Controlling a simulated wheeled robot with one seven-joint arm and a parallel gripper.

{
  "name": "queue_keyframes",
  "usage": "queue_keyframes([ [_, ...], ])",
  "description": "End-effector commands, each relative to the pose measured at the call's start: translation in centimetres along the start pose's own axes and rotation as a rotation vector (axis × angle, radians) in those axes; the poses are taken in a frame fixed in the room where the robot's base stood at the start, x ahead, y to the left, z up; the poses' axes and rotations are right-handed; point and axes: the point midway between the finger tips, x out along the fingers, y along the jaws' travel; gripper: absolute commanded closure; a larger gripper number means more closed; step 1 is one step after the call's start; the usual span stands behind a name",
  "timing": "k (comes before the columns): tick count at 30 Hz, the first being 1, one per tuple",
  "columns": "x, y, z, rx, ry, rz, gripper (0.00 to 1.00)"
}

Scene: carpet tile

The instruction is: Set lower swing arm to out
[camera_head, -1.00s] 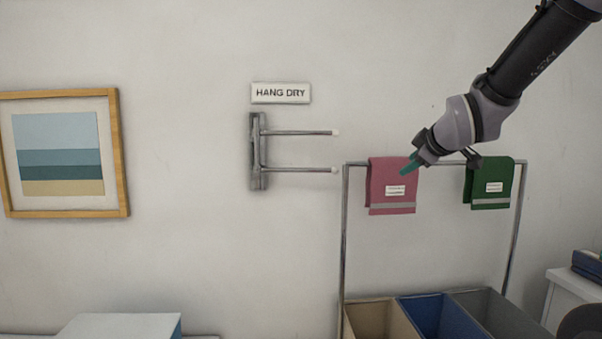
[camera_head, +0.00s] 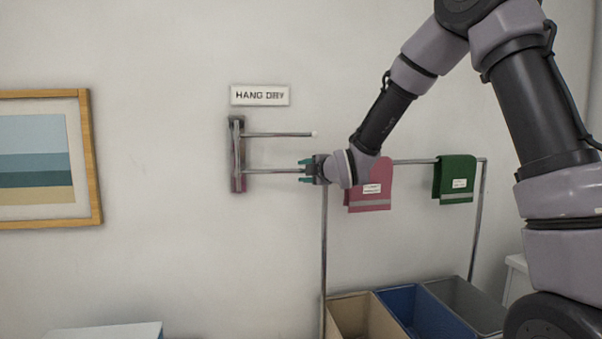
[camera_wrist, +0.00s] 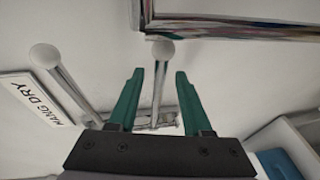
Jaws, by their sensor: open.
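The lower swing arm (camera_head: 272,171) is a thin metal rod reaching right from the grey wall bracket (camera_head: 237,155). The upper swing arm (camera_head: 280,134) runs above it, also pointing right, with a white end knob. My gripper (camera_head: 305,171) is at the lower arm's free end, its teal fingers open and pointing left. In the wrist view, my open fingers (camera_wrist: 157,85) have the lower rod (camera_wrist: 158,92) between them, with its white knob (camera_wrist: 160,50) beyond the tips. The upper arm's knob (camera_wrist: 45,56) is to the left. I cannot tell whether the fingers touch the rod.
A HANG DRY sign (camera_head: 260,95) is above the bracket. A metal rack (camera_head: 324,260) holds a pink towel (camera_head: 370,190) and a green towel (camera_head: 456,180) over several bins (camera_head: 410,312). The rack is close behind my gripper. A framed picture (camera_head: 95,160) hangs at left.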

Motion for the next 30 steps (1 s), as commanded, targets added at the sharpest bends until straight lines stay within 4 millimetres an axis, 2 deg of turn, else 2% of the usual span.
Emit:
queue_keyframes([
  [3,1.4,0.0,0.0,0.0,0.001,0.0,0.51],
  [6,1.9,0.0,0.0,0.001,0.0,-0.001,0.51],
  [15,2.1,0.0,0.0,0.0,0.0,0.0,0.51],
  [19,2.1,0.0,0.0,0.0,0.0,0.0,1.0],
  [30,2.1,0.0,0.0,0.0,-0.001,-0.001,1.0],
])
